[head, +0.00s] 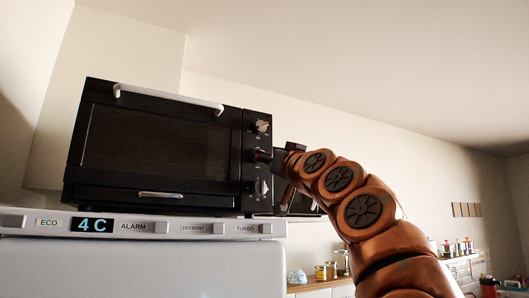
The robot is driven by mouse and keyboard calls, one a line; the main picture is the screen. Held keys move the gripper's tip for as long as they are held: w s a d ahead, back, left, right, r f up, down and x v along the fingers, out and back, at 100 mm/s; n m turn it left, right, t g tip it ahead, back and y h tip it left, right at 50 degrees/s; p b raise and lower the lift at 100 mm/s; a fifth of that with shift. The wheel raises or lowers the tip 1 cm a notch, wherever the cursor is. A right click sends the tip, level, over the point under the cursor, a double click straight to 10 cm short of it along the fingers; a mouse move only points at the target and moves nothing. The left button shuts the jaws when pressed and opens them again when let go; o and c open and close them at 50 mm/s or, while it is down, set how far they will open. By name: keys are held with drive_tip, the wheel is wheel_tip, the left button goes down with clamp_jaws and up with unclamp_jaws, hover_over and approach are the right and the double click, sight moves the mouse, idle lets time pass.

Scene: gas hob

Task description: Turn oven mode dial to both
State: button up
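A black toaster oven (156,148) stands on top of a white fridge, seen from below in the head view. Its control panel on the right side carries a top dial (262,126) and a bottom dial (262,187), both light-coloured. Between them, my dark gripper (268,157) is at the panel at mid height and covers whatever control is there. The gripper is small and dark against the black oven, so I cannot tell whether its fingers are open or shut, or whether they touch a dial. The dial labels are too small to read.
The white fridge (140,262) has a display (93,225) reading 4C and several buttons along its top edge. A counter (325,284) with jars (327,271) lies at the lower right, behind my copper-coloured arm. The space above and right of the oven is clear.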

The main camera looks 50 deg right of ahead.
drive_tip(key=shift+p+x, duration=0.3)
drive_tip(key=shift+x, duration=0.75)
clamp_jaws()
